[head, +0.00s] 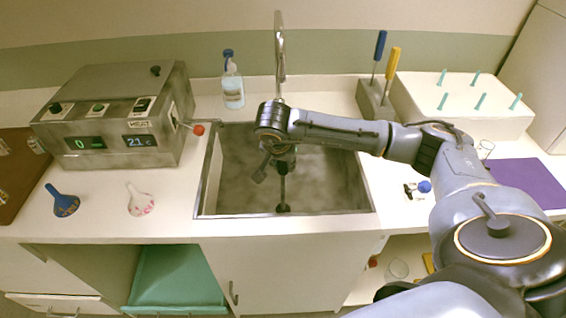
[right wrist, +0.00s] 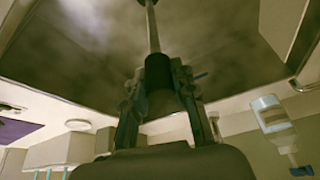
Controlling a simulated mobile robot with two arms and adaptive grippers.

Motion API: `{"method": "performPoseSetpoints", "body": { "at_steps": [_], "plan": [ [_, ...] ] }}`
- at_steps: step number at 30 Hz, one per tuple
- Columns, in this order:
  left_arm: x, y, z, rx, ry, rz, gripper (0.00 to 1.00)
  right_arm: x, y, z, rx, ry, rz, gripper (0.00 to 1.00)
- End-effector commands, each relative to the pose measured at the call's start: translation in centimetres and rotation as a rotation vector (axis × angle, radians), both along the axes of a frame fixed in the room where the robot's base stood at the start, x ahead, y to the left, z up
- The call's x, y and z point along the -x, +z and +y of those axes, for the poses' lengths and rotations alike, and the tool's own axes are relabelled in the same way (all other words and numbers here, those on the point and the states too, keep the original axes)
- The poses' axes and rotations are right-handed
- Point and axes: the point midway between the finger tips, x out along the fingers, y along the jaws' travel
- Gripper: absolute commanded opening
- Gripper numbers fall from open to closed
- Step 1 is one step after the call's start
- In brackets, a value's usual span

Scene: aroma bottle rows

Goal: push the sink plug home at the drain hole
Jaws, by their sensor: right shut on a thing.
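A steel sink (head: 325,185) is set in the counter. My right gripper (head: 281,166) is inside the sink opening and points down. It is shut on the dark handle (right wrist: 159,85) of a thin rod (right wrist: 153,28). The rod runs down from the gripper towards the sink floor. A dark round piece (head: 283,208) shows at the rod's lower end, near the front wall of the sink. I cannot tell plug from drain hole there, nor whether the plug is seated. My left gripper is not in view.
A tall faucet (head: 279,45) stands behind the sink. A metal control box (head: 115,110) with a red-tipped lever (head: 198,129) is left of it. A spray bottle (head: 232,88) stands behind. Two funnels lie at front left. A peg rack (head: 465,120) is at right.

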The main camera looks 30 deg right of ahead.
Motion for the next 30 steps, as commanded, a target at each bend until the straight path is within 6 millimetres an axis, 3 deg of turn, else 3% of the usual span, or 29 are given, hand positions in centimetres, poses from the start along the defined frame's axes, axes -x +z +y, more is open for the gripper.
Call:
{"method": "performPoseSetpoints", "body": {
  "at_steps": [7, 8, 11, 23, 30],
  "plan": [
    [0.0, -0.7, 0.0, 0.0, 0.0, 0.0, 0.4, 0.0, -0.7, 0.0, 0.0, -0.001, -0.002, 0.0],
    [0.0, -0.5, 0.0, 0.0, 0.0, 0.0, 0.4, 0.0, -0.5, 0.0, 0.0, -0.001, -0.002, 0.33],
    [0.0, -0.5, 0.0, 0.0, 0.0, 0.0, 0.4, 0.0, -0.5, 0.0, 0.0, -0.001, -0.002, 0.53],
    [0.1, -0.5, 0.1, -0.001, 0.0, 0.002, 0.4, 0.1, 0.0, 0.2, -0.001, 0.001, -0.002, 0.53],
    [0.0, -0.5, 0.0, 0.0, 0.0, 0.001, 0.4, 1.1, 4.1, 1.4, -0.001, 0.002, -0.007, 0.53]
  ]
}}
